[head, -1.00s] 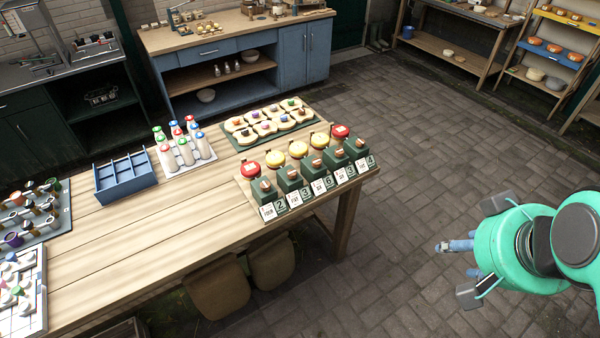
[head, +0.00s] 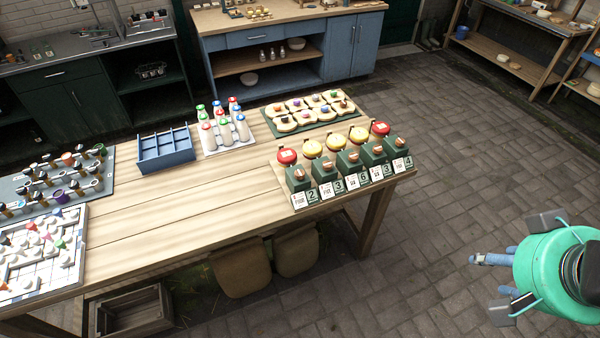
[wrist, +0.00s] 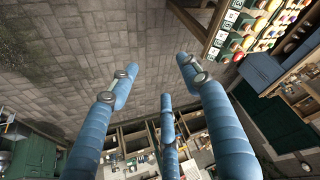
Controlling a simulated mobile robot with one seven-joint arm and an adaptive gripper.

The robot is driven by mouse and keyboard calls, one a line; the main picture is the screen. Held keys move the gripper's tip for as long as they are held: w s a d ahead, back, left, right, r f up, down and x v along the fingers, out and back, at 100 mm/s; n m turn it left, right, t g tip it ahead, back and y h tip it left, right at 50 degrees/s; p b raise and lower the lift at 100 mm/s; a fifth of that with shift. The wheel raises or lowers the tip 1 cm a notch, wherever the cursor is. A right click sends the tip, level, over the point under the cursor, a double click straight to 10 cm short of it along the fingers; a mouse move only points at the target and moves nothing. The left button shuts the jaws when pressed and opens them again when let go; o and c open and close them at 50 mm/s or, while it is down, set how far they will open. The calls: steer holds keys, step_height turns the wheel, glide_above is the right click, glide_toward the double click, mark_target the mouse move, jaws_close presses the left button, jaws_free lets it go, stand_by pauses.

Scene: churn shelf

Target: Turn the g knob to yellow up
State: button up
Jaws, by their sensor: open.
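A row of several dark green boxes (head: 350,162) stands on a board at the right end of the wooden table. Each has a copper-coloured knob on its front, a red or yellow round top and white and green label cards. The lettering is too small to tell which knob is g. The row also shows at the top right of the wrist view (wrist: 243,32). My gripper (head: 492,264), with blue fingers, is open and empty over the paved floor, right of the table and well apart from the knobs. Its spread fingers also show in the wrist view (wrist: 158,85).
The wooden table (head: 190,210) also bears a blue divided tray (head: 166,152), several bottles (head: 224,130), a board of bread-like slices (head: 310,110) and two boards of small parts at left. Stools (head: 243,270) and a crate (head: 132,312) are below. Floor (head: 440,200) between table and gripper is clear.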

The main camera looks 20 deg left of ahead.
steer(key=shift+w, duration=0.1)
steer(key=w+a+r+n+g+p, duration=0.1)
steer(key=w+a+r+n+p, duration=0.2)
steer(key=w, duration=0.4)
steer(key=w+a+r+n+p, duration=0.2)
steer(key=w+a+r, duration=0.15)
steer(key=w, duration=0.35)
steer(key=w+a+f+n+g+y+p, duration=0.15)
steer(key=w+a+n+p, duration=0.25)
steer(key=w+a, duration=0.9)
steer(key=w+a+f+n+g+p, duration=0.1)
steer(key=w+a+f+n+p, duration=0.15)
steer(key=a, duration=0.25)
steer(key=w+a+f+n+p, duration=0.1)
steer(key=w+a+f, duration=0.2)
steer(key=a+f, duration=0.15)
steer(key=w+a+f+n+g+p, duration=0.1)
steer(key=w+a+f, duration=0.15)
steer(key=a, duration=0.35)
steer(key=a+f+n+g+h+p, duration=0.1)
steer(key=a+f+n+p, duration=0.3)
steer(key=a+f, duration=1)
steer(key=shift+w+a, duration=0.2)
steer(key=shift+a, duration=0.15)
steer(key=shift+f+n+h, duration=0.25)
